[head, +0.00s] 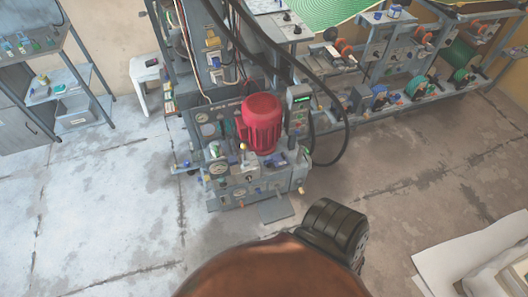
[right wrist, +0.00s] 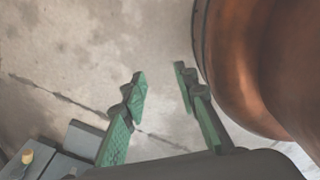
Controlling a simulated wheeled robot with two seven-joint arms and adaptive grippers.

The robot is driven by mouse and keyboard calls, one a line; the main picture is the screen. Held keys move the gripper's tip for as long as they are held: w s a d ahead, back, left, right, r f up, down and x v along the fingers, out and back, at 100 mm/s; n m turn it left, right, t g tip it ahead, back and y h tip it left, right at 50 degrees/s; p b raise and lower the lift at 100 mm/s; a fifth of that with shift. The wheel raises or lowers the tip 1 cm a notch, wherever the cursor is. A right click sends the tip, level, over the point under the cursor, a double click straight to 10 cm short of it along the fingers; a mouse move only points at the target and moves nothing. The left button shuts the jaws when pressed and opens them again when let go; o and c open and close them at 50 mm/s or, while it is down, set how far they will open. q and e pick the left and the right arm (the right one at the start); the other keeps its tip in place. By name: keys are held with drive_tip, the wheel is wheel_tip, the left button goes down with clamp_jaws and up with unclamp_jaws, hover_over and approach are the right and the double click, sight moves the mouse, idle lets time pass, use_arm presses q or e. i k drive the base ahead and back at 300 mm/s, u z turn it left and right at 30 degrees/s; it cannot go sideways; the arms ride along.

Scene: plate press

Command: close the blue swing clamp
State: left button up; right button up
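A grey machine (head: 240,192) with gauges and a red motor (head: 261,123) stands at the centre of the head view. Small blue parts (head: 276,160) show on its top right of the middle, below the motor; they are too small to tell whether one is the blue swing clamp or how it stands. My right gripper (right wrist: 160,82) shows in the right wrist view. Its two green-padded fingers are apart with nothing between them, above bare floor. It is not visible in the head view. My left gripper is in neither view.
Thick black hoses (head: 345,120) loop beside the machine. Shelves (head: 62,92) stand left, a workbench (head: 400,105) behind right.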

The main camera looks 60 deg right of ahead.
sight(268, 161)
drive_tip(key=z, duration=0.5)
drive_tip(key=i, duration=0.85)
drive_tip(key=z, duration=0.8)
